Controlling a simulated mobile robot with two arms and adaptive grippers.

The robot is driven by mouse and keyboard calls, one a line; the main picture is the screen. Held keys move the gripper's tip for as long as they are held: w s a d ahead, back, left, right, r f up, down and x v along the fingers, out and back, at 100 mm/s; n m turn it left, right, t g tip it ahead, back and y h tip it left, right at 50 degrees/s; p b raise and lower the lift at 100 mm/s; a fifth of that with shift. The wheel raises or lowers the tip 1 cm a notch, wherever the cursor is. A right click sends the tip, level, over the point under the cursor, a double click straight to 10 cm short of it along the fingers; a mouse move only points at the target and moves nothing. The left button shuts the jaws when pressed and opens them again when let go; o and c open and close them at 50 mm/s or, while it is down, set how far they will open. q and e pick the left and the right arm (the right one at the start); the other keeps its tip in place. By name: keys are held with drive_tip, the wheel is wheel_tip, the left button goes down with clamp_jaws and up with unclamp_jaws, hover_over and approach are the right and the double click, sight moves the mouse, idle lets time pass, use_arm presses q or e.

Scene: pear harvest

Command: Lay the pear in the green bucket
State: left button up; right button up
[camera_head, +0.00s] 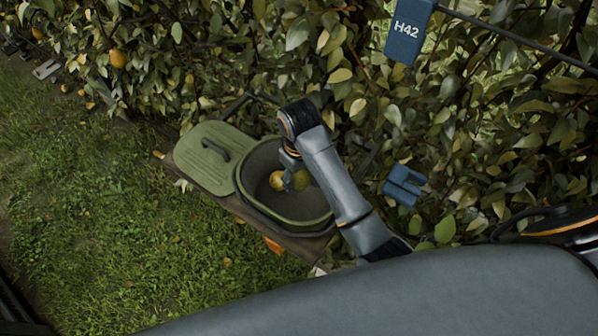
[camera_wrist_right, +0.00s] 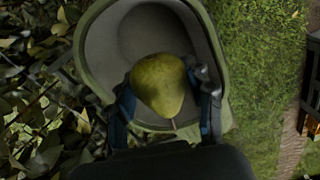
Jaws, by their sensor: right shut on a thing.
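The green bucket (camera_head: 247,203) stands open beside the hedge, with a grey inside. My right gripper (camera_head: 290,178) reaches over its opening from the right. It is shut on a yellow-green pear (camera_head: 277,180), which shows on both sides of the finger in the head view. In the right wrist view, the pear (camera_wrist_right: 158,82) sits between the two fingers of my right gripper (camera_wrist_right: 165,100), stem towards the camera. The bucket's rim (camera_wrist_right: 218,55) and bare inside show behind it. The pear's exact height in the bucket is hard to tell. My left gripper is out of view.
A green lid (camera_head: 203,170) with a dark handle lies left of the bucket on a brown board. The leafy hedge (camera_head: 450,120) is close behind. A blue tag marked H42 (camera_head: 406,32) hangs above, and a blue object (camera_head: 403,185) is at right. Grass (camera_head: 90,220) is open at left.

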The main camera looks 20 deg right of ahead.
hover_over(299, 217)
wheel_tip(299, 217, down, 4)
drive_tip(key=shift+f+b, duration=3.8)
drive_tip(key=shift+f, duration=4.85)
drive_tip(key=shift+f, duration=0.4)
drive_tip(key=o, duration=1.3)
wheel_tip(299, 217, up, 12)
